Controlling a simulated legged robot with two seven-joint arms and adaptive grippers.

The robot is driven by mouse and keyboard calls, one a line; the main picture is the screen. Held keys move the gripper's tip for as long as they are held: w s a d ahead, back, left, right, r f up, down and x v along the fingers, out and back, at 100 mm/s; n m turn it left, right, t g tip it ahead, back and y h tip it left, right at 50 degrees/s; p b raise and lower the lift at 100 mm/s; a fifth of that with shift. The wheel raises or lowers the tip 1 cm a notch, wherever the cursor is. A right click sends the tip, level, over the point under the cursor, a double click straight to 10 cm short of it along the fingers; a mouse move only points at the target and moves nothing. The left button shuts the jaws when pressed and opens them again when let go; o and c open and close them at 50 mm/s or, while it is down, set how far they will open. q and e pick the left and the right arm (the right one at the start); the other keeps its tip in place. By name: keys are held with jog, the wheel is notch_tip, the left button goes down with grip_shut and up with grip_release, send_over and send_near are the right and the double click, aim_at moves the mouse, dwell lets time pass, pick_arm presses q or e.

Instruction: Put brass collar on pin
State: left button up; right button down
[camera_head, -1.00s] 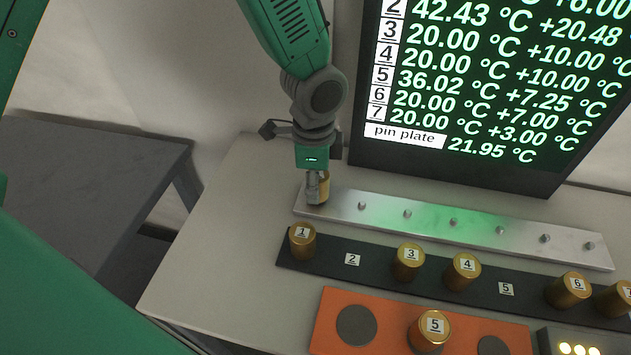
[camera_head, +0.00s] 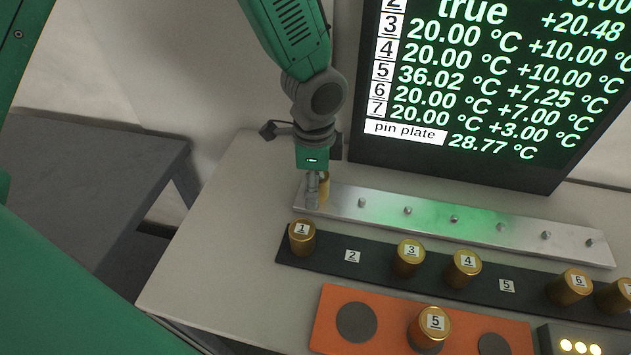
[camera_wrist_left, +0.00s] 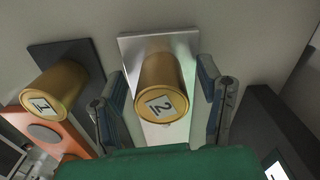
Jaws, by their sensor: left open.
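The brass collar labelled 2 (camera_wrist_left: 162,88) stands at the left end of the silver pin plate (camera_head: 452,230); its base hides any pin under it. In the head view the collar (camera_head: 325,186) is partly hidden behind my left gripper (camera_head: 318,192). In the left wrist view my left gripper (camera_wrist_left: 166,100) is open, with one finger on each side of collar 2 and a visible gap beside it. Several bare pins, such as one pin (camera_head: 408,211), stand along the plate to the right. My right gripper is not in view.
Collars 1 (camera_head: 302,237), 3 (camera_head: 409,257), 4 (camera_head: 463,268) and 6 (camera_head: 568,287) stand on the dark strip (camera_head: 325,258); spots 2 and 5 are empty. Collar 5 (camera_head: 428,330) stands on the orange plate (camera_head: 385,312). The screen (camera_head: 470,95) rises behind.

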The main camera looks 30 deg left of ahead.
pick_arm(q)
notch_tip(320, 180, up, 12)
jog(key=shift+f, duration=0.1)
dwell(0.4)
